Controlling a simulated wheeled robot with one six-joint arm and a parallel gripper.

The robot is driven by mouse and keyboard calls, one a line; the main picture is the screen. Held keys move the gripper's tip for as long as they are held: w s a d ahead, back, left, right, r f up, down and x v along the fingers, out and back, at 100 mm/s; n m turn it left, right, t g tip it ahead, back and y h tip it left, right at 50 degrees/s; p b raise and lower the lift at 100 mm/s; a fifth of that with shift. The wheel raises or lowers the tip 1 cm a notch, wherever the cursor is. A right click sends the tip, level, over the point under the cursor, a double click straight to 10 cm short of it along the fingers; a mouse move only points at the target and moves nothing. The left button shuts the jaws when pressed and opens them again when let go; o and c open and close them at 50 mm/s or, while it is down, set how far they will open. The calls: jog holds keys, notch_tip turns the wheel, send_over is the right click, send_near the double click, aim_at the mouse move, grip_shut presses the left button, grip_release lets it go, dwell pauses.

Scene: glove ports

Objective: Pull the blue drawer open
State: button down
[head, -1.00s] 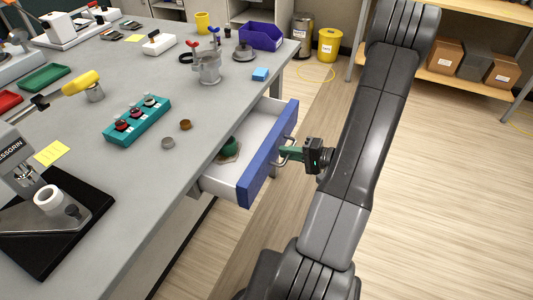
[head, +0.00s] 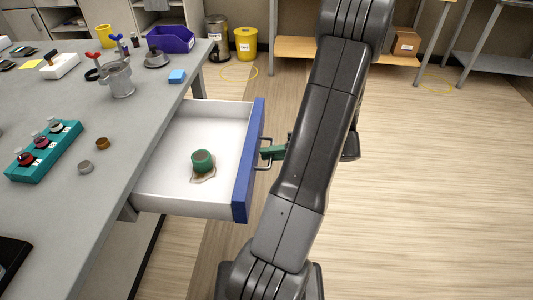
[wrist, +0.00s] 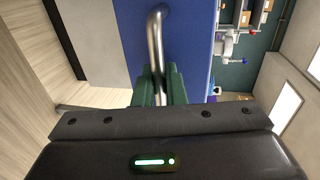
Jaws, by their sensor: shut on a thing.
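The blue drawer (head: 248,165) is pulled well out from under the grey workbench. Its white inside shows, with a green-topped round object (head: 203,161) on a brownish patch on its floor. A metal bar handle (wrist: 155,40) stands on the blue front. My gripper (head: 273,152) is at the handle, its green fingers shut on the bar. The wrist view shows the green fingers closed around the handle's lower part. My arm hides part of the gripper in the head view.
A yellow bin (head: 245,43) stands behind. The wooden floor to the right is clear.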

jog(key=c, duration=1.5)
grip_release()
jog(key=shift+c, duration=0.2)
jog(key=v, duration=1.3)
jog(key=shift+d, duration=0.4)
jog(key=x, duration=1.4)
